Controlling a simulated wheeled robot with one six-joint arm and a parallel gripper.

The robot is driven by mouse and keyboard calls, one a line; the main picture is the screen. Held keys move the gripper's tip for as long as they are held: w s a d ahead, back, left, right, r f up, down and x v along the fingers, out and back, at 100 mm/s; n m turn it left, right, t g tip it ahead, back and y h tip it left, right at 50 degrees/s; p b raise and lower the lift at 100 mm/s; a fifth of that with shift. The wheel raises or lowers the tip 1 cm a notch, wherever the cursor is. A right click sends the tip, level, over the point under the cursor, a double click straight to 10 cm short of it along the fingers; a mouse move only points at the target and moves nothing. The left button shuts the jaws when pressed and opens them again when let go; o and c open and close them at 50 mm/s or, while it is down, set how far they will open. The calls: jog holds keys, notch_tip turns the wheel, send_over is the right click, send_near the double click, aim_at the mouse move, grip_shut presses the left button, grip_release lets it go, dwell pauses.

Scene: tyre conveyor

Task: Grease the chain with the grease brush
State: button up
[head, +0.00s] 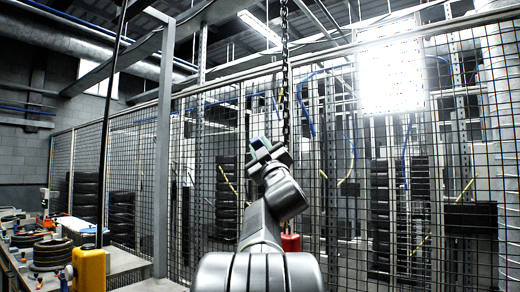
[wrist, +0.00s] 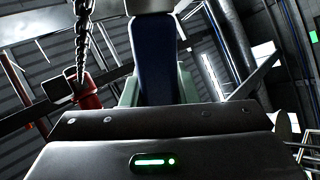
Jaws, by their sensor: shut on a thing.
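The dark metal chain (head: 285,75) hangs from above in the head view, and its lower part is hidden behind my arm. In the wrist view the chain (wrist: 82,42) runs down to a red fitting (wrist: 88,98) on the left. My gripper (head: 267,157) is raised in front of the chain in the head view. In the wrist view my gripper (wrist: 157,85) is shut on the grease brush (wrist: 157,55), which shows as a dark blue body with a pale upper part. The brush appears to the right of the chain with a gap; its bristles are not clearly visible.
A red object (head: 291,242) shows behind my arm. A wire mesh fence (head: 340,200) spans the back, with tyre stacks (head: 121,215) behind it. A cluttered workbench (head: 125,262) with a yellow object (head: 90,268) stands at left. A grey post (head: 164,150) rises beside it.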

jog(key=shift+r+p, duration=1.2)
jog(key=shift+r, duration=0.55)
notch_tip(320, 180, down, 19)
jog(key=b, duration=1.6)
jog(key=shift+b, duration=0.4)
jog(key=s+a+b, duration=0.3)
jog(key=s, duration=0.2)
jog(key=shift+a, duration=0.3)
jog(key=shift+r, duration=0.1)
jog(key=shift+b, duration=0.3)
